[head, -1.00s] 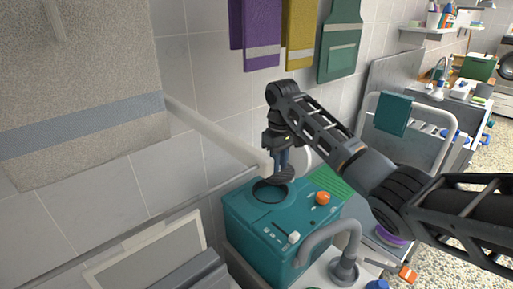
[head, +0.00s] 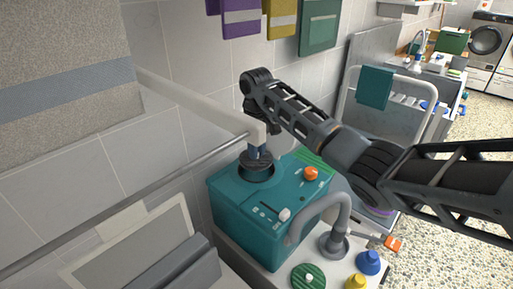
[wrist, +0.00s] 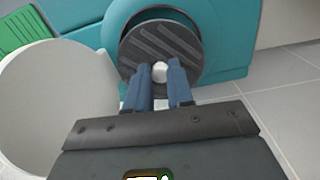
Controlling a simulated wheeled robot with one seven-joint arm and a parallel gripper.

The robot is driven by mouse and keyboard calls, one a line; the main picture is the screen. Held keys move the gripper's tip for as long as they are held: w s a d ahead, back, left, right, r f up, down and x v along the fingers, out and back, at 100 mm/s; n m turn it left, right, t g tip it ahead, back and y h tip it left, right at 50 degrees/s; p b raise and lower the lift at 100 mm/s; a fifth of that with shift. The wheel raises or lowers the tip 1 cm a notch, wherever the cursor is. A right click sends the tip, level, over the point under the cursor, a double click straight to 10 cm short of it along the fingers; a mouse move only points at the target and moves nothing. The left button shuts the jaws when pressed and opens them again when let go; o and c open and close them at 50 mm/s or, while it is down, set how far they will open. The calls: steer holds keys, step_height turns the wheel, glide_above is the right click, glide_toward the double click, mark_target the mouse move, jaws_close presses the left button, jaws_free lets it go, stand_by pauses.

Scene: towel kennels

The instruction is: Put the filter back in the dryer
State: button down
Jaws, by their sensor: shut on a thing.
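The dryer is a teal box (head: 235,205) with a round opening in its top, an orange knob and a white knob. The filter is a dark, ribbed round disc with a small white knob at its middle (wrist: 185,38). My gripper (wrist: 160,75) is shut on that knob with its blue fingers. In the head view the filter (head: 256,159) is at the mouth of the round opening, level or nearly so. The opening's near rim shows below it. I cannot tell whether the disc touches the rim. My arm partly hides the gripper.
A beige wall bar (head: 195,98) ends close beside my gripper. A grey curved tap (head: 333,215) stands in front of the dryer. A white round thing (wrist: 55,105) is near the gripper in the wrist view. Blue and yellow knobs (head: 369,262) lie front right.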

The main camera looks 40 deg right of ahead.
mark_target(257, 163)
step_height(257, 163, down, 2)
steer(key=shift+f+b, duration=0.1)
steer(key=shift+b, duration=0.65)
steer(key=shift+f+b, duration=0.35)
steer(key=shift+f, duration=1.35)
steer(key=shift+s+f+p, duration=0.1)
steer(key=shift+f+p, duration=0.25)
steer(key=shift+p, duration=0.25)
steer(key=c, duration=0.9)
jaws_free()
steer(key=shift+r, duration=0.1)
step_height(257, 163, up, 8)
steer(key=shift+f+b, duration=0.2)
steer(key=shift+b, duration=0.15)
